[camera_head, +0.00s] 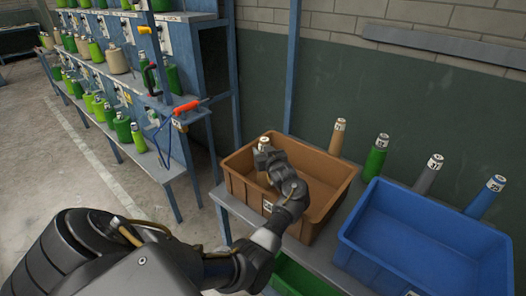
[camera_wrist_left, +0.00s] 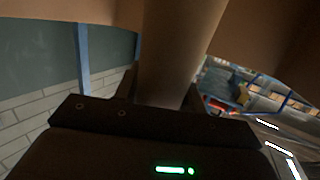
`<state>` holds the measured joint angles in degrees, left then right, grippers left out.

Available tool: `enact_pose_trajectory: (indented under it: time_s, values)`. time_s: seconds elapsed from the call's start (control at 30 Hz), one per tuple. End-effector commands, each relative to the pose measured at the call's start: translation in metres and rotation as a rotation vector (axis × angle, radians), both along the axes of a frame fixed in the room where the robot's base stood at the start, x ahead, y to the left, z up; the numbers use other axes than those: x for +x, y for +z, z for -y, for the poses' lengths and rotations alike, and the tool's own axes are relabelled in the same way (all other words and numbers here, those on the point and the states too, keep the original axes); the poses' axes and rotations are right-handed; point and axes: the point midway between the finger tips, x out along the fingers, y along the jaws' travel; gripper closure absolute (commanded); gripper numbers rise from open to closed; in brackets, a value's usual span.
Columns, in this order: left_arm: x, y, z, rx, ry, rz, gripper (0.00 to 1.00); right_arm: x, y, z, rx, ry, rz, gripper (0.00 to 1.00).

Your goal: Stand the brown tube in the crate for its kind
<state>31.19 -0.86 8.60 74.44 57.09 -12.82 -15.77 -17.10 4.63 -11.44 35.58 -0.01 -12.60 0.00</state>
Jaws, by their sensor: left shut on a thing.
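The brown crate (camera_head: 240,188) stands on a bench in the middle of the head view. My left gripper (camera_head: 268,160) is over the crate's left part and shut on a brown tube (camera_head: 264,146). The tube's pale top shows above the fingers; its lower part is hidden by the gripper and crate. In the left wrist view the held tube (camera_wrist_left: 182,45) runs between the fingers, with brown crate walls (camera_wrist_left: 65,10) around it. I cannot tell whether its end touches the crate floor. My right gripper is not in view.
A blue crate (camera_head: 420,232) stands right of the brown one, and a green crate (camera_head: 292,276) sits lower down. Behind them stand a brown tube (camera_head: 337,139), a green tube (camera_head: 376,158), a grey tube (camera_head: 427,176) and a blue tube (camera_head: 484,199). A blue machine frame with bobbins stands left.

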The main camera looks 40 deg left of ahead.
Motion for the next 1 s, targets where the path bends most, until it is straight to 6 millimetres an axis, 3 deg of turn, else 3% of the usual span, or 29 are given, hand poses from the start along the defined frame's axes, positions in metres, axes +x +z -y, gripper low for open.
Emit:
enact_pose_trajectory:
  time_s: [0.33,0.37,0.53,0.87,1.0]
  values:
    - [0.0,-0.004,0.0,0.001,0.0,0.0,0.98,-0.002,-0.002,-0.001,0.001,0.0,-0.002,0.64]
    - [0.0,-0.004,0.0,0.001,0.0,0.0,0.59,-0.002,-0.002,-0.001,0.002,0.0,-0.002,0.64]
    - [0.0,-0.003,0.0,0.001,0.0,0.0,0.38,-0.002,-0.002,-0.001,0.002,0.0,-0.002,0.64]
    - [0.0,0.003,0.0,0.001,0.0,0.002,0.38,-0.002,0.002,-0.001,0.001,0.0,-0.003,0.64]
    - [-0.002,0.007,0.018,-0.001,-0.004,-0.001,0.38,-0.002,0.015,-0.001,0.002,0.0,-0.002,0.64]
